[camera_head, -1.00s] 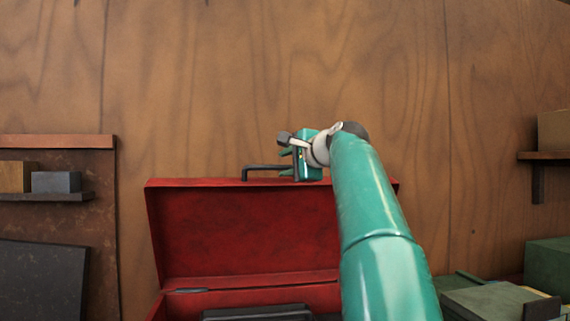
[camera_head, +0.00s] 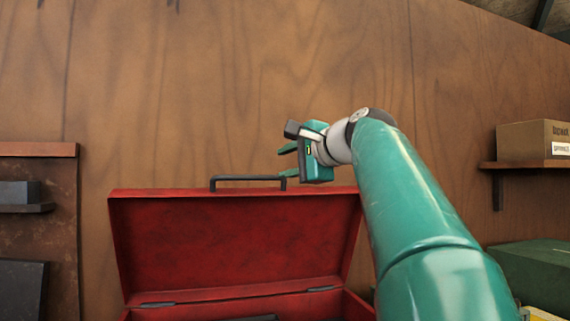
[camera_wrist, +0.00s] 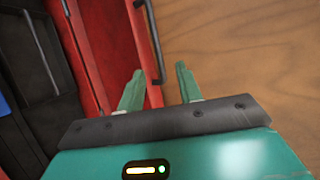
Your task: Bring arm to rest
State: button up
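My teal gripper (camera_head: 288,161) is raised at the upper edge of the open lid of a red toolbox (camera_head: 235,240), near the right end of its dark handle (camera_head: 248,179). In the wrist view its two green fingers (camera_wrist: 158,88) stand apart with nothing held between them. The handle (camera_wrist: 150,40) shows there beyond the fingertips, beside the red lid. Whether a finger touches the handle cannot be told. My arm reaches in from the lower right. The toolbox's inside is mostly cut off in the head view.
A wooden wall (camera_head: 200,90) stands behind the toolbox. On the right, a shelf (camera_head: 530,165) holds a cardboard box (camera_head: 530,140), with a green case (camera_head: 545,270) below.

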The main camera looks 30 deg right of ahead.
jog(key=s+a+f+n+g, duration=0.3)
jog(key=s+a+f+n, duration=0.3)
jog(key=f, duration=1)
jog(key=s+a+f+n+g+h, duration=0.1)
jog(key=s+a+f+n+g, duration=0.3)
jog(key=f, duration=1.2)
jog(key=s+a+f+n+g, duration=0.3)
jog(key=s+a+f+n, duration=0.4)
jog(key=f, duration=1)
jog(key=s+a, duration=0.3)
jog(key=s, duration=0.1)
jog(key=shift+s+a+n+h, duration=0.15)
jog(key=shift+s+n+h, duration=0.15)
jog(key=shift+s, duration=0.05)
